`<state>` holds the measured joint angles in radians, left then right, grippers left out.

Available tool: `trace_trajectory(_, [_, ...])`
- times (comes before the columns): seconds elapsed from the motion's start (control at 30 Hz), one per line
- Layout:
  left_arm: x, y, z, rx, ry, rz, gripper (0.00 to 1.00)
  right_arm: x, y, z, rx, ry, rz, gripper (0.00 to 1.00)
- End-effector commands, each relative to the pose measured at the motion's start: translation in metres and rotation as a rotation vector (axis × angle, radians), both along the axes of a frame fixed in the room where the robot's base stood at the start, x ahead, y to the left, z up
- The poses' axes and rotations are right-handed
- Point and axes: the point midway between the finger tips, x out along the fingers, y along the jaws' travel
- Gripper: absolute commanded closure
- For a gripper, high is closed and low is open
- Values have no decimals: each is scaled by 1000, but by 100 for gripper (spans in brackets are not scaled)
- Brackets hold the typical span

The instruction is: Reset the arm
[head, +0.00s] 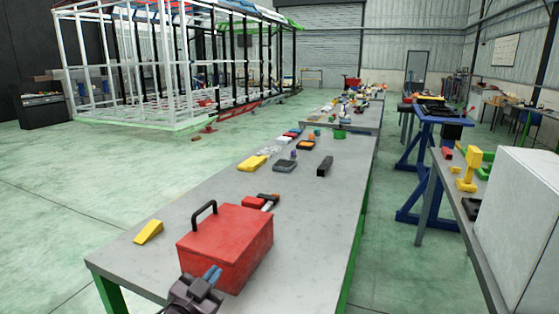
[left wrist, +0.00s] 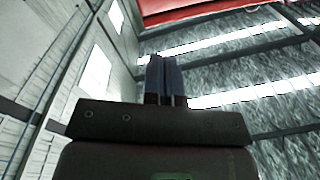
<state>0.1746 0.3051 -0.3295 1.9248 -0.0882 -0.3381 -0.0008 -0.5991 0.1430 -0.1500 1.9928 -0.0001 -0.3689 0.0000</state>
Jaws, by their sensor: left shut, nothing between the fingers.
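My left gripper (head: 211,274) shows at the bottom of the head view, in front of the near side of a red toolbox (head: 228,240) with a black handle. Its blue fingers are together and hold nothing. In the left wrist view the gripper (left wrist: 165,75) points up toward the roof and walls, fingers closed, with a red surface (left wrist: 200,10) along the top edge. I cannot tell whether the fingers touch the toolbox. My right gripper is not in view.
The toolbox stands on a long grey table (head: 300,230). A yellow wedge (head: 148,232) lies left of it, and several small tools lie farther back. A white box (head: 520,230) stands at the right. A white trailer frame (head: 130,75) stands at the back left. Open floor lies to the left.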

Motion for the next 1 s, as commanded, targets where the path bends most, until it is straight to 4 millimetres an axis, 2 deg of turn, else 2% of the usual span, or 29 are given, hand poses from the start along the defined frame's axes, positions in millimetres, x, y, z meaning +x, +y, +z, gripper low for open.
trace_trajectory(0.03, [-13, 12, -22, -30, 58, 29, 100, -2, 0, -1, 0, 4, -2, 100])
trace_trajectory(0.2, [-55, 47, -79, -113, 208, 118, 100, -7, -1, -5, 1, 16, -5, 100])
trace_trajectory(0.47, [-132, 94, -154, -182, 385, 257, 100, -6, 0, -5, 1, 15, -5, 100])
trace_trajectory(0.6, [-186, 116, -196, -196, 493, 338, 100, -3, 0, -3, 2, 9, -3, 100])
trace_trajectory(0.7, [-224, 125, -221, -200, 565, 383, 100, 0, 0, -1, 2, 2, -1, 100])
trace_trajectory(0.8, [-254, 129, -238, -202, 621, 410, 100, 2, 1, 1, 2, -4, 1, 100])
trace_trajectory(0.9, [-274, 132, -248, -200, 656, 425, 100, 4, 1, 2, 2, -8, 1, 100])
trace_trajectory(1.0, [-282, 133, -252, -197, 672, 432, 100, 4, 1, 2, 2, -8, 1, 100])
